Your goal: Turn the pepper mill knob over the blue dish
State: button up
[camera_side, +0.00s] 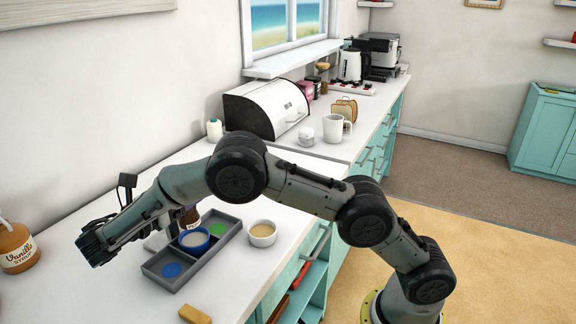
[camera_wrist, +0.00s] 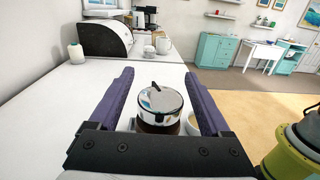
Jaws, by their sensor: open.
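The pepper mill (camera_wrist: 158,108) has a shiny metal top, with a small dark knob (camera_wrist: 155,87) on it, and a dark brown body. In the wrist view it stands between the two fingers of my gripper (camera_wrist: 160,95). The gripper is open, with a gap showing on each side of the top. In the side view my arm hides most of the gripper and mill. The blue dish (camera_side: 194,247), with pale contents, sits in the middle of a grey tray (camera_side: 207,261). The wrist view does not show the dish.
The tray also has a green disc (camera_side: 217,229) and a blue disc (camera_side: 172,270). A white bowl (camera_side: 262,241) stands right of it, a tan block (camera_side: 195,314) in front. A vanilla syrup bottle (camera_side: 15,247) is at left, a bread bin (camera_side: 265,108) behind.

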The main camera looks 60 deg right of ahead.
jog(key=shift+t, duration=0.3)
jog(key=w+n+t+y, duration=0.1)
jog(key=n+t+y, duration=0.2)
jog(key=n+t, duration=0.1)
jog(key=w+a+n+t+y, duration=0.1)
jog(key=n+t+y, duration=0.3)
jog(key=t, duration=0.3)
jog(key=w+n+t+y, duration=0.1)
jog(key=n+t+y, duration=0.3)
jog(key=n+t, duration=0.2)
jog(key=shift+a, duration=0.4)
jog(key=v, duration=1.4)
jog(key=s+d+r+m+g+h, duration=0.25)
jog(key=d+m, duration=0.25)
jog(key=d, duration=0.4)
jog(key=s+d+r+m+g+h, duration=0.1)
jog(key=d+r+m+g+h, duration=0.35)
jog(key=d, duration=0.35)
jog(key=s+d+f+m+g+y, duration=0.1)
jog(key=s+d+m+g+y, duration=0.1)
jog(key=s+m, duration=0.4)
jog(key=s+d+f+m+g+y, duration=0.2)
jog(key=s+d+m+g+y, duration=0.1)
jog(key=s, duration=0.4)
jog(key=d+m+g, duration=0.1)
jog(key=d+m, duration=0.1)
jog(key=shift+s+m, duration=0.25)
jog(key=shift+m, duration=0.1)
